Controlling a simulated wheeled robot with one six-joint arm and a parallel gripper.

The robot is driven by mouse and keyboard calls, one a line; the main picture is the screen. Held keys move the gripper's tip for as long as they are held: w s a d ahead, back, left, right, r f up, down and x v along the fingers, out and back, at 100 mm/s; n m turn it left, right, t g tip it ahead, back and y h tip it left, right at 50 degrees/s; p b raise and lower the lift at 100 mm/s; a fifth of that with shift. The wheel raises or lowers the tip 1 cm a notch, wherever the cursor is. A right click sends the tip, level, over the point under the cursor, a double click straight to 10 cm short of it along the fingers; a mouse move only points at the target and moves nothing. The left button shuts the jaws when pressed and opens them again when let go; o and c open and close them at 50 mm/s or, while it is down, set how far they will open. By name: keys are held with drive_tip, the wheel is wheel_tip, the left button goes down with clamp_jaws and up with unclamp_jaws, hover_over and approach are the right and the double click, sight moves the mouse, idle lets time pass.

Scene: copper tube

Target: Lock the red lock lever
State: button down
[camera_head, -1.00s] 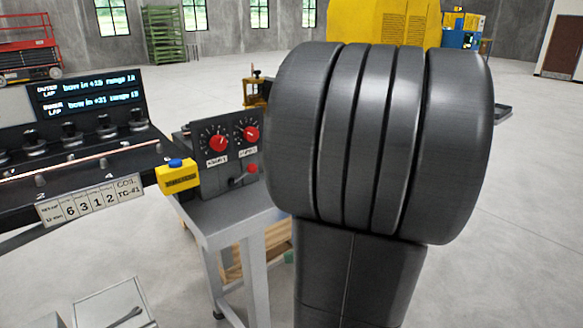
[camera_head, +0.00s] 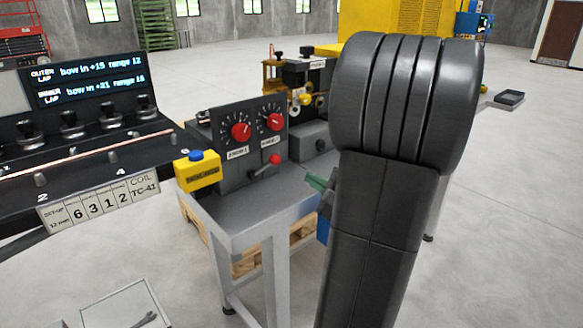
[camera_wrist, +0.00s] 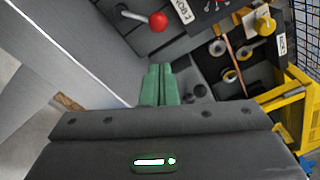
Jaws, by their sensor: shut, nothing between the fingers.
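The red lock lever (camera_head: 274,159) is a short metal arm with a red ball knob, low on the front of the dark control box (camera_head: 229,173). In the wrist view its red knob (camera_wrist: 157,21) is near the top centre, with the metal arm reaching left from it. My gripper (camera_wrist: 158,72) has green fingers that lie together, shut and empty, below the knob in that picture and apart from it. In the head view the green fingertips of my gripper (camera_head: 316,182) show to the right of and below the lever, partly hidden by my dark arm.
Two red dials (camera_head: 241,132) sit above the lever on the box. A machine with yellow parts (camera_head: 299,76) stands behind. In the wrist view it fills the right side.

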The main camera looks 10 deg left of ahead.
drive_tip(key=p+x, duration=0.1)
drive_tip(key=x, duration=0.9)
drive_tip(key=shift+p, duration=0.3)
